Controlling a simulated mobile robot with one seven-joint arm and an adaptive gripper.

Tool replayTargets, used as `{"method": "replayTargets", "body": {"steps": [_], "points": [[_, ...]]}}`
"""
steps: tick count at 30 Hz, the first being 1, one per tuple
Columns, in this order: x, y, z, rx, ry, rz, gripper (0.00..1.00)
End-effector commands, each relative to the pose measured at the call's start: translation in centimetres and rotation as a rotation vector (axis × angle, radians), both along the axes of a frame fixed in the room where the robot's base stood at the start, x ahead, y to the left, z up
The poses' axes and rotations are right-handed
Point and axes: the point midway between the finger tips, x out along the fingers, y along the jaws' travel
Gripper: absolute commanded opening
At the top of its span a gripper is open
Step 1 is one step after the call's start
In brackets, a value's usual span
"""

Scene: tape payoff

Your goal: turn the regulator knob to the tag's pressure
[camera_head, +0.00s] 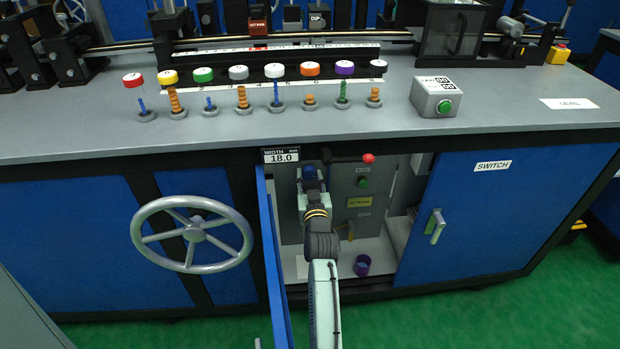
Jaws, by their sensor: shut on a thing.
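My arm reaches into the open cabinet under the bench, and my gripper (311,183) is at the grey panel inside. The gripper is shut on a dark blue knob (310,171), which looks like the regulator knob. The fingers and wrist hide much of the knob and what lies behind it. A yellow tag (359,202) is on the panel to the right of my gripper; its print is too small to read. No gauge reading can be made out.
The open blue door (272,258) stands close on the left of my arm. A purple cup (362,264) sits on the cabinet floor. The bench edge (200,151) runs above; a handwheel (193,235) is left.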

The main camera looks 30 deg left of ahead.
Motion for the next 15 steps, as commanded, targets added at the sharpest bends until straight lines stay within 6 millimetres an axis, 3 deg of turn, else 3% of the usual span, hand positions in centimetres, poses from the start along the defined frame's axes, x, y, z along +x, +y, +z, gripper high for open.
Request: {"method": "replayTargets", "body": {"steps": [15], "points": [[0.09,-0.11,0.17,0.29,0.219,-0.001,0.08]]}}
